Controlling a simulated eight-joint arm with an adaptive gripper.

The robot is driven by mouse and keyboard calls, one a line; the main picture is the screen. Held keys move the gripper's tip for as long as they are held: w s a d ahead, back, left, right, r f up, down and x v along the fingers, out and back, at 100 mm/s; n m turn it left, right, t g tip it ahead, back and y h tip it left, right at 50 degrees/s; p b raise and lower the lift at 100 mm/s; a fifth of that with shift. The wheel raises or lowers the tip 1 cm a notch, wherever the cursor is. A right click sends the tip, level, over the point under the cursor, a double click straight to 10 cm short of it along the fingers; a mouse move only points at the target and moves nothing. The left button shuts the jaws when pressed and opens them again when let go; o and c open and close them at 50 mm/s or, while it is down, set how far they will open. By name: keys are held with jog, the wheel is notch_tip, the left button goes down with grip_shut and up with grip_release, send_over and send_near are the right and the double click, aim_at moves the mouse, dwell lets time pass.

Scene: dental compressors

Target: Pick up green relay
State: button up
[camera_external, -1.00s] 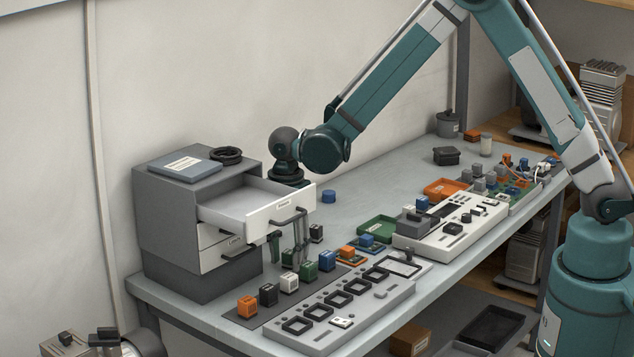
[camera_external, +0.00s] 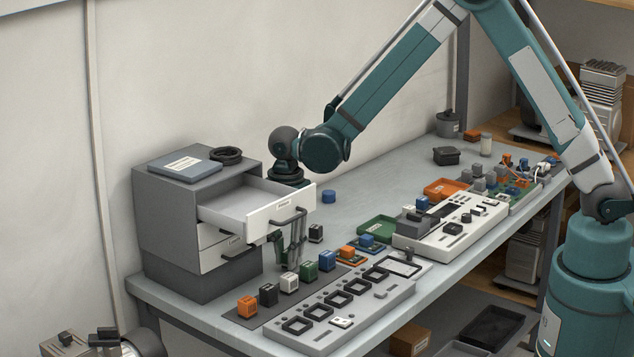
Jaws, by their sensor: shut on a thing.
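The green relay (camera_external: 309,271) stands upright in a row of coloured relays, between the white relay (camera_external: 289,283) and the blue relay (camera_external: 327,261). My gripper (camera_external: 291,258) points down in front of the drawer cabinet, its dark fingers just behind and left of the green relay in the picture. The fingers are shut on the green relay, though the contact is small and partly hidden. The open drawer hides the upper part of the gripper below the wrist. The relay shows no visible lift from its place.
The open drawer (camera_external: 262,207) juts out close beside the gripper. Orange (camera_external: 247,306) and black (camera_external: 268,294) relays stand at the row's left end. A grey socket panel (camera_external: 345,305) lies in front. Another black relay (camera_external: 316,234) stands behind. The bench behind the trays is mostly clear.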

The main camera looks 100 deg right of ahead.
notch_tip(320, 180, up, 18)
jog(key=shift+p, duration=0.45)
dwell(0.9)
